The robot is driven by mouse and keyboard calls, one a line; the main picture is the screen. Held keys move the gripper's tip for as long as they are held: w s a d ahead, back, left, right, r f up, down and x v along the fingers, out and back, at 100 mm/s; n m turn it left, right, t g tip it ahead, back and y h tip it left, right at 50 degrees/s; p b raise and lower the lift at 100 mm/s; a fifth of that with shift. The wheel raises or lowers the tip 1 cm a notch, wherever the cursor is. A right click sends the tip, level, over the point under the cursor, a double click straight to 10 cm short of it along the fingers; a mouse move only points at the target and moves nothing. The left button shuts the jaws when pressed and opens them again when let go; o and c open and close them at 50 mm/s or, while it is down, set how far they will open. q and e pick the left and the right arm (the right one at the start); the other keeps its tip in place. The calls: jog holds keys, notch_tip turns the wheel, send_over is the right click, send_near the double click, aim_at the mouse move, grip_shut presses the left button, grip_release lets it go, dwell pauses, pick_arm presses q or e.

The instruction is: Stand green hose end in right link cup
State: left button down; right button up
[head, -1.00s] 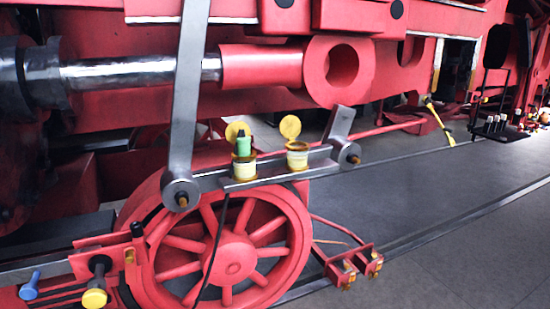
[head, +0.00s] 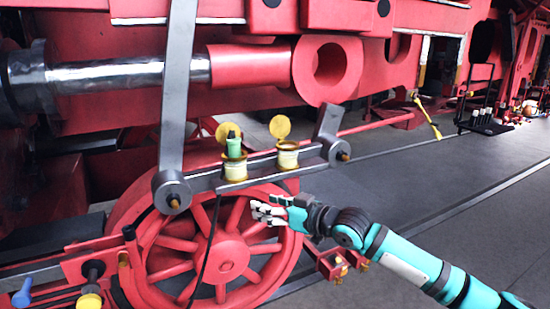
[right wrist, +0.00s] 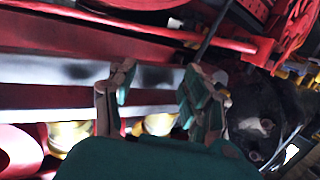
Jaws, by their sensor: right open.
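The green hose end (head: 234,145) stands upright in the left link cup (head: 234,168), in the head view. The right link cup (head: 288,157) is beside it on the grey link bar, its round yellow lid (head: 280,127) raised behind it. I cannot make out anything standing in it. My right gripper (head: 262,212) is open and empty, below the two cups and in front of the red wheel. In the right wrist view its fingers (right wrist: 157,92) are spread, with yellow cup parts (right wrist: 160,124) blurred beyond them. My left gripper is out of view.
A thin black hose (head: 208,240) hangs from the bar across the spoked red wheel (head: 226,255). A steel rod (head: 178,90) stands left of the cups. Red brackets (head: 340,262) sit under my right forearm.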

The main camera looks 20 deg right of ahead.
jog(key=s+a+r+n+y, duration=0.2)
jog(key=s+a+r, duration=0.15)
jog(key=r, duration=0.55)
send_near(239, 149)
jog(key=f, duration=0.1)
jog(key=shift+m+t, duration=0.4)
jog(key=p+x, duration=0.3)
jog(key=x, duration=0.5)
jog(key=shift+r, duration=0.2)
jog(key=shift+w+a, duration=0.1)
jog(key=shift+w, duration=0.05)
jog(key=shift+a, duration=0.1)
jog(key=shift+o, duration=0.3)
jog(key=shift+w+a, duration=0.2)
jog(key=shift+w, duration=0.2)
